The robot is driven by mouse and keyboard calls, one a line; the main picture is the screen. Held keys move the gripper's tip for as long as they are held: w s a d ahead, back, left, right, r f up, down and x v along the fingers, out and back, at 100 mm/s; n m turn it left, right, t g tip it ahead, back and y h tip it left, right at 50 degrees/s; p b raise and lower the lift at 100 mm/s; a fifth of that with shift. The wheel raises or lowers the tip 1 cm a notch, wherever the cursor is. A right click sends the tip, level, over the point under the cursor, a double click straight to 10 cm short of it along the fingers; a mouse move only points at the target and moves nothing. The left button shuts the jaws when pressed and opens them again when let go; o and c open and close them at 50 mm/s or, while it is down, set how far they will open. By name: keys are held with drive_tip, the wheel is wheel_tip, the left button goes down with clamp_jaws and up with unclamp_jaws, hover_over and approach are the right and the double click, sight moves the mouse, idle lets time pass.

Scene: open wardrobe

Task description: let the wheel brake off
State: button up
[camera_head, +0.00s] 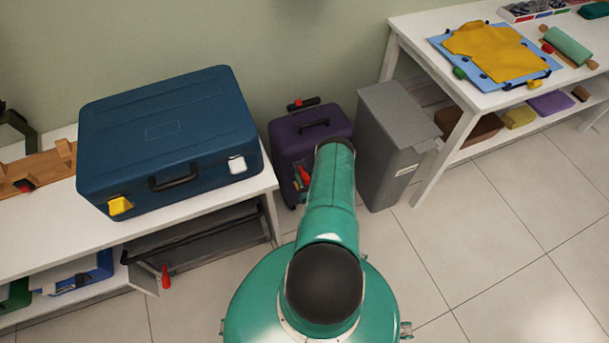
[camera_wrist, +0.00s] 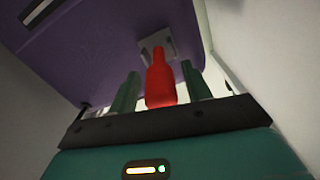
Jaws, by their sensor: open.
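The purple suitcase (camera_head: 309,132) stands on the floor between the left table and a grey bin. A red lever (camera_head: 305,174) with a rounded end sticks out from a pale plate on its side. I take it to be the wheel brake. In the wrist view the red lever (camera_wrist: 160,82) is between the two green fingers of my gripper (camera_wrist: 160,92), with a gap showing on each side. My gripper is open. The suitcase (camera_wrist: 110,45) fills the upper left of the wrist view. My arm hides part of the suitcase in the head view. The wheels are not clearly visible.
The grey bin (camera_head: 388,140) stands close to the right of the suitcase. A blue case (camera_head: 165,135) lies on the left white table (camera_head: 260,187). Another red handle (camera_head: 165,277) hangs below that table. Tiled floor (camera_head: 490,240) is clear to the right.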

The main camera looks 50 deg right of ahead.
drive_tip(key=shift+w+d, duration=0.35)
drive_tip(key=shift+w, duration=0.25)
clamp_jaws()
